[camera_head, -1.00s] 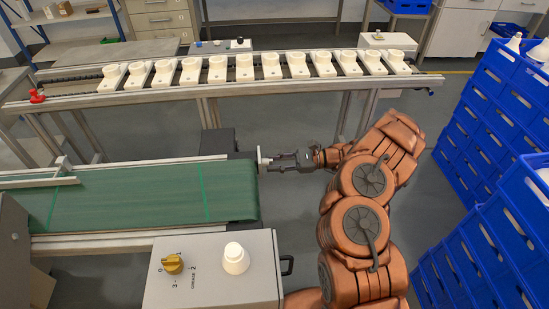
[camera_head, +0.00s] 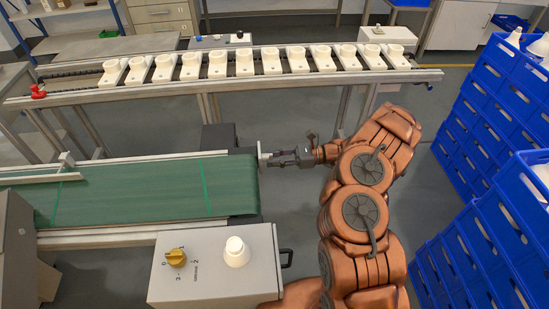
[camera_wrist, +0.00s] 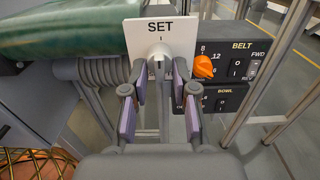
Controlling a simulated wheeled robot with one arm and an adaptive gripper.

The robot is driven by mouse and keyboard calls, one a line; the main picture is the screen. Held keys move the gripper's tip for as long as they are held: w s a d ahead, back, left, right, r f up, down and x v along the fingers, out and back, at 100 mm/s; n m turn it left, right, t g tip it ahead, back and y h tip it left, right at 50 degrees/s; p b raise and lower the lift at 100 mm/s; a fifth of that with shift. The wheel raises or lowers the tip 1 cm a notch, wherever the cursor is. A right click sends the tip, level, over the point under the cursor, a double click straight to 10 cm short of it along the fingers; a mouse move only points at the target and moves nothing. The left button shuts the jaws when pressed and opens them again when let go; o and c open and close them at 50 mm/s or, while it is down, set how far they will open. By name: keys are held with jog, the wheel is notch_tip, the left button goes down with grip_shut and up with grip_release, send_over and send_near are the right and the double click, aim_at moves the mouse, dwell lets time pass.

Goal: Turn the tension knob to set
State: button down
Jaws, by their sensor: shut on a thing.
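The tension knob (camera_wrist: 160,51) is a small pale knob in front of a white plate marked SET (camera_wrist: 181,29) in the wrist view. A short line on the plate stands above the knob. My gripper (camera_wrist: 161,78) has its fingers closed on the knob from both sides, and they hide part of it. Where the knob points is hard to tell. In the head view my gripper (camera_head: 275,158) reaches left to the end of the green belt (camera_head: 130,194), and the knob itself is too small to make out.
An orange dial (camera_wrist: 203,67) on the BELT panel (camera_wrist: 236,68) sits close to the right of my gripper. A grey box (camera_head: 213,287) with a yellow dial stands in front. Blue crates (camera_head: 465,225) are stacked at the right. A line of white holders (camera_head: 244,63) stands behind.

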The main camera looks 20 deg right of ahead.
jog(key=c, duration=0.9)
grip_release()
jog(key=d, duration=0.4)
jog(key=s+d, duration=0.1)
jog(key=d, duration=0.2)
jog(key=s+d, duration=0.1)
jog(key=d, duration=0.3)
jog(key=shift+s+d, duration=0.15)
jog(key=shift+d, duration=0.2)
